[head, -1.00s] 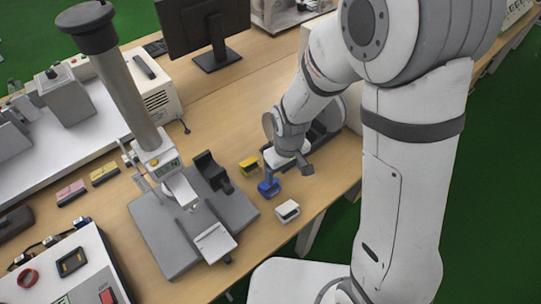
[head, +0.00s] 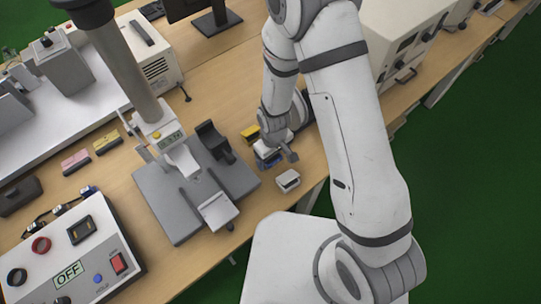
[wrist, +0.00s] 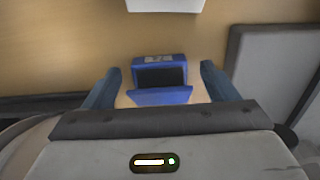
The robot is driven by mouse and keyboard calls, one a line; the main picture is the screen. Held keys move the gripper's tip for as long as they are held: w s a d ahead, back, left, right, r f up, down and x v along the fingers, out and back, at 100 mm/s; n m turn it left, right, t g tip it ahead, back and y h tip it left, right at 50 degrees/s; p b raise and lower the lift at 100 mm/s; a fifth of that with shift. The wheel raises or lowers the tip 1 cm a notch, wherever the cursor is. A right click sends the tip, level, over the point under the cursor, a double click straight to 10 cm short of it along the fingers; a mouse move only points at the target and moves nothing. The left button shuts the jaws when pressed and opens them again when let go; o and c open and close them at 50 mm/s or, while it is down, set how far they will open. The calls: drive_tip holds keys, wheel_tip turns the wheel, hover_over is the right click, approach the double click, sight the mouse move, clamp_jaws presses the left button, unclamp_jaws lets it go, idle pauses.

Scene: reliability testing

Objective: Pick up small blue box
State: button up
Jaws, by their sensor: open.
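The small blue box (wrist: 160,70) sits on the wooden table, centred between my fingers in the wrist view. It has a dark recess on its face and a sloping blue front. In the head view the blue box (head: 270,162) shows only partly beneath my gripper, which hides the rest. My gripper (head: 275,152) is low over the box. In the wrist view its two blue-grey fingers (wrist: 160,82) are open, one on each side of the box, with a gap visible at each side. Whether they reach down to table level is not clear.
A yellow box (head: 250,134) stands just behind the blue one, and a white box (head: 288,181) stands in front of it, near the table edge. A grey test stand (head: 180,205) is on the left. A large white device (head: 400,40) stands at the back right.

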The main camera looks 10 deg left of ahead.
drive_tip(key=shift+f, duration=0.45)
drive_tip(key=shift+c, duration=0.3)
drive_tip(key=c, duration=1)
